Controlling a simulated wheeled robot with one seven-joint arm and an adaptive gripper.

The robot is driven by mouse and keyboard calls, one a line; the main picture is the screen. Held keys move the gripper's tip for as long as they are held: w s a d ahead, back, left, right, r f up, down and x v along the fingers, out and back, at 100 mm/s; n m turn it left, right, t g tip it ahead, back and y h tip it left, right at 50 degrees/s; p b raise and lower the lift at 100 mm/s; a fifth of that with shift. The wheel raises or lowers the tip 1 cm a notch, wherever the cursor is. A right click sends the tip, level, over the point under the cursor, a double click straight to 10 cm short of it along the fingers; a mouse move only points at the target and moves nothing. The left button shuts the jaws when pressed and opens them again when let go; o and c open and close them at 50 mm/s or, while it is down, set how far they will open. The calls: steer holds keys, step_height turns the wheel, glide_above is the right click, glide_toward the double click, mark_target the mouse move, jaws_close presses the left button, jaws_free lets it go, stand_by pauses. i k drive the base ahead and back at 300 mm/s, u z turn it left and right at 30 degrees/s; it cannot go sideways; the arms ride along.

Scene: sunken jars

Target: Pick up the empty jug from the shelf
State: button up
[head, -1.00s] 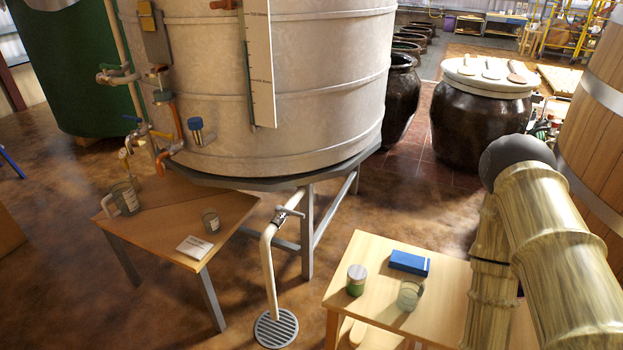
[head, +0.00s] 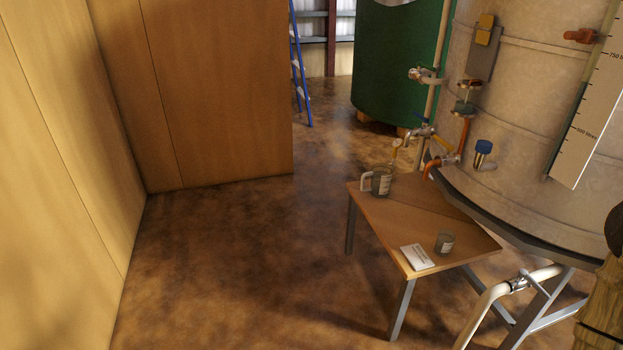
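A jug (head: 378,182) with a pale handle on its left side and a white label stands upright on the small wooden table (head: 375,215), near its far edge, below the taps of the big tank. The jug is small in view, and I cannot tell whether it is empty. A small jar (head: 445,242) with a white label stands nearer on the same table, next to a white card (head: 417,257). No shelf with a jug on it shows. My gripper is not in view; only part of my arm shows at the right edge.
The big grey tank (head: 535,110) with valves and a gauge board stands at the right, above a drain pipe (head: 490,305). Wooden walls (head: 215,90) close off the left. A blue ladder (head: 300,65) and green tank (head: 400,65) stand behind. The brown floor (head: 220,260) is clear.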

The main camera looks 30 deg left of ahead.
mark_target(377, 182)
steer(key=u, duration=0.65)
steer(key=i, duration=0.2)
steer(key=u, duration=1.05)
steer(key=i, duration=1.3)
steer(key=u, duration=0.35)
steer(key=i, duration=1.45)
steer(key=z, duration=1.4)
steer(key=i, duration=0.65)
steer(key=z, duration=0.5)
